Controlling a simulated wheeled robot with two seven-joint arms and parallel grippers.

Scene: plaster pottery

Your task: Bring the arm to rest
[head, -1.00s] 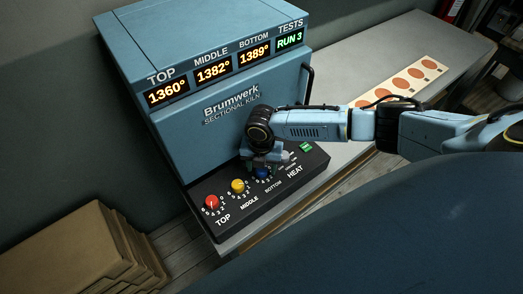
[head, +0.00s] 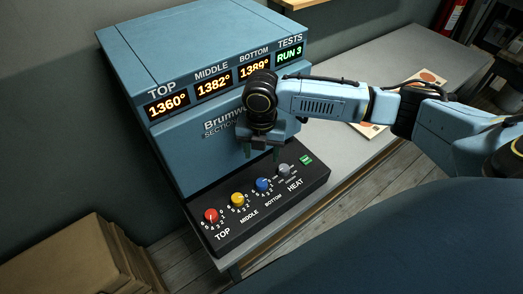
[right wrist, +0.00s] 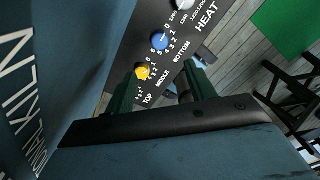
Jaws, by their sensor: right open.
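My right gripper (head: 262,152) hangs open and empty above the black control panel (head: 205,236), in front of the kiln (head: 165,60). Its two dark green fingers point down, clear of the knobs. In the right wrist view, the open fingers (right wrist: 160,82) stand on either side of the panel's image. The panel carries a red knob (head: 211,215), a yellow knob (head: 237,199), a blue knob (head: 262,184), a grey heat knob (head: 285,171) and a green button (head: 306,160). The kiln displays read 1360°, 1382°, 1389° and RUN 3. My left gripper is out of view.
The grey bench (head: 370,60) runs back to the right. A card with orange discs (head: 432,76) lies on it, partly hidden by my right arm. Cardboard boxes (head: 75,255) stand at the lower left. A red extinguisher (head: 452,15) is at the far right.

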